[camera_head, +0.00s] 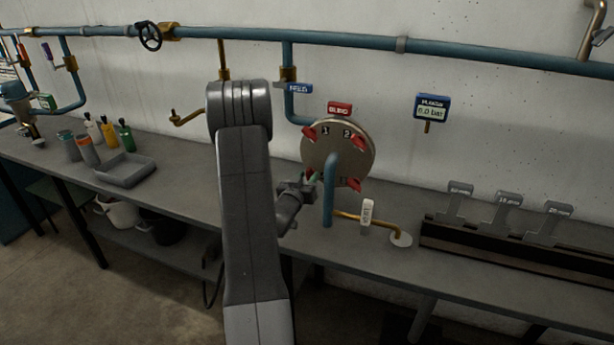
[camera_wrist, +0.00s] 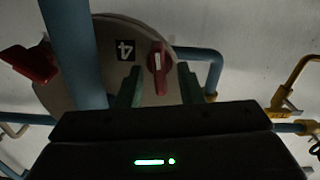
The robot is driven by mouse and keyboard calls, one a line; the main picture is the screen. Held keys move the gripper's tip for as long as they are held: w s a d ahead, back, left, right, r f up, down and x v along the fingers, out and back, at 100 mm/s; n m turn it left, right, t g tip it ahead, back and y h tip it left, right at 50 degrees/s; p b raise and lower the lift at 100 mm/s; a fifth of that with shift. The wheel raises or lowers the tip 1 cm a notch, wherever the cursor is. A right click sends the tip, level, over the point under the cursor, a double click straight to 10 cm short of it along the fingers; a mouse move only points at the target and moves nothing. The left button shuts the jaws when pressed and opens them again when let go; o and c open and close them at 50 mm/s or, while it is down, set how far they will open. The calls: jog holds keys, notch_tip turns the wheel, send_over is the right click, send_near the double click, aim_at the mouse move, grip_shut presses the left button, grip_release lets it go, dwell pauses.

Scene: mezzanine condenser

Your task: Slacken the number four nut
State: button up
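The round metal flange (camera_head: 317,153) is on the wall pipework, with red wing nuts around its rim; it also shows in the wrist view (camera_wrist: 90,85). In the wrist view the black label "4" (camera_wrist: 125,50) is on its face, and a red wing nut (camera_wrist: 157,62) is just beside it. My gripper (camera_wrist: 160,78) is open, with one green finger on each side of that nut; contact cannot be told. In the head view my gripper (camera_head: 312,178) is at the flange's lower left and hides the nut there. Another red nut (camera_wrist: 32,62) is at left in the wrist view.
A blue vertical pipe (camera_head: 329,195) stands in front of the flange. A brass pipe with a white tag (camera_head: 367,216) runs to the right over the bench (camera_head: 395,275). A grey tray (camera_head: 125,171) and bottles stand left. A slotted rack (camera_head: 507,213) is right.

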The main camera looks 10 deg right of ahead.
grip_shut()
jog(key=shift+w+n+b, duration=0.1)
jog(key=shift+n+b, duration=0.2)
jog(key=shift+b, duration=0.1)
jog(key=n+b, duration=0.2)
jog(key=shift+f+n, duration=0.1)
jog(key=shift+n, duration=0.2)
jog(key=shift+a+n+b, duration=0.1)
jog(key=shift+n+b, duration=0.35)
jog(key=shift+n, duration=1.35)
